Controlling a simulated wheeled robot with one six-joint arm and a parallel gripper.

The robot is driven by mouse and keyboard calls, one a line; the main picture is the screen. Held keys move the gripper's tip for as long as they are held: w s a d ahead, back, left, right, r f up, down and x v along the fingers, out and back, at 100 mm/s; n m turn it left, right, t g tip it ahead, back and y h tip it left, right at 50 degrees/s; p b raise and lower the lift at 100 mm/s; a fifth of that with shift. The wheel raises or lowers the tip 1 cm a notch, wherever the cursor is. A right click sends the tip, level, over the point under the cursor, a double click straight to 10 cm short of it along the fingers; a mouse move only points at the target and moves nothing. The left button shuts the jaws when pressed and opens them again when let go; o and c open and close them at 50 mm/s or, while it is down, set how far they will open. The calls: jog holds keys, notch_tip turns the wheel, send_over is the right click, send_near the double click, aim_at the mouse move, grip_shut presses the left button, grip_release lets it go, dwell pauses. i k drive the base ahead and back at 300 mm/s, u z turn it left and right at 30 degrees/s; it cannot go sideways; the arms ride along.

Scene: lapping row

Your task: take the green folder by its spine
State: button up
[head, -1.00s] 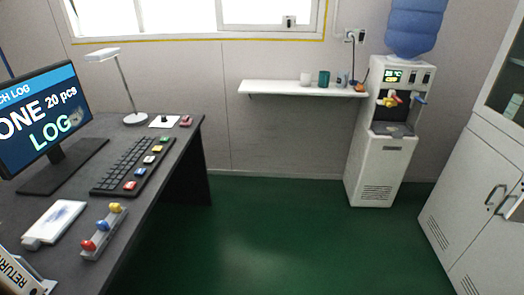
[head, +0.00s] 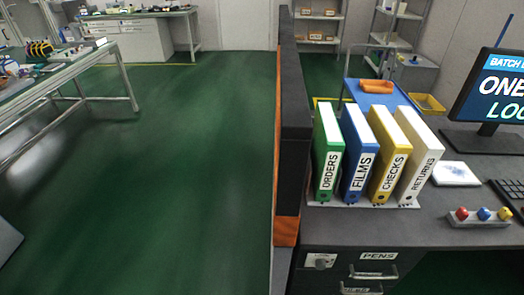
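The green folder (head: 328,150) stands upright at the left end of a row of folders on the dark desk. Its spine faces me and carries a white label reading ORDERS. The blue FILMS folder (head: 360,160) stands close on its right, then the yellow CHECKS folder (head: 390,165) and the white RETURNS folder (head: 420,165). The row stands on a pale base (head: 398,204). A dark partition with orange edging (head: 294,130) rises just left of the green folder. My gripper is not in view.
The desk (head: 350,228) has drawers below, one labelled PENS (head: 378,256). A monitor (head: 495,88), keyboard (head: 512,195) and a block with coloured knobs (head: 480,216) are on the right. Open green floor (head: 190,180) lies left of the partition, with a workbench (head: 70,75) beyond.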

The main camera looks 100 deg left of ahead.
aim_at(328, 146)
jog(key=u, duration=3.75)
jog(key=k, duration=0.7)
jog(key=z, duration=1.1)
jog(key=i, duration=0.5)
jog(key=z, duration=0.05)
